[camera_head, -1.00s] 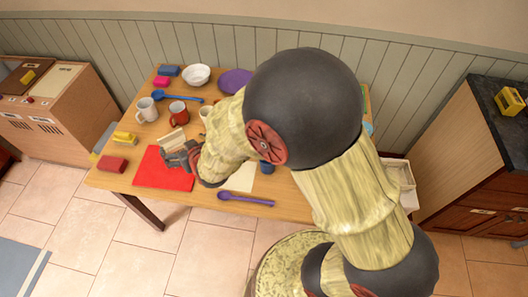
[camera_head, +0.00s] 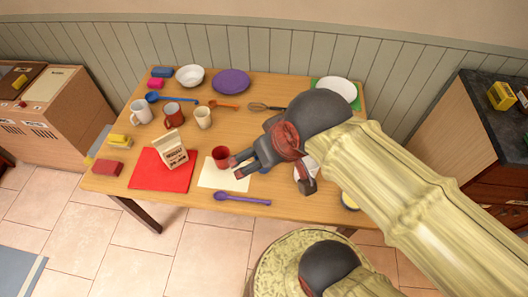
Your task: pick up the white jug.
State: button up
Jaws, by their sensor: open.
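My gripper (camera_head: 272,175) is open over the right half of the table, its fingers spread apart and pointing towards the near edge. A white object (camera_head: 304,171) shows only in part by the right finger; my gripper and arm hide the rest. I cannot tell whether it is the white jug or whether a finger touches it. A white mug with a handle (camera_head: 141,112) stands upright at the left of the table, well away from my gripper. No other clear white jug shows.
The wooden table (camera_head: 120,183) also holds a red cup (camera_head: 221,155) near the left finger, a carton (camera_head: 172,150) on a red mat (camera_head: 150,178), a cream cup (camera_head: 203,117), a red mug (camera_head: 173,114) and a purple spoon (camera_head: 241,198). My arm covers the table's right side.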

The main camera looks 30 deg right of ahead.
aim_at(307, 172)
jog(key=z, duration=1.05)
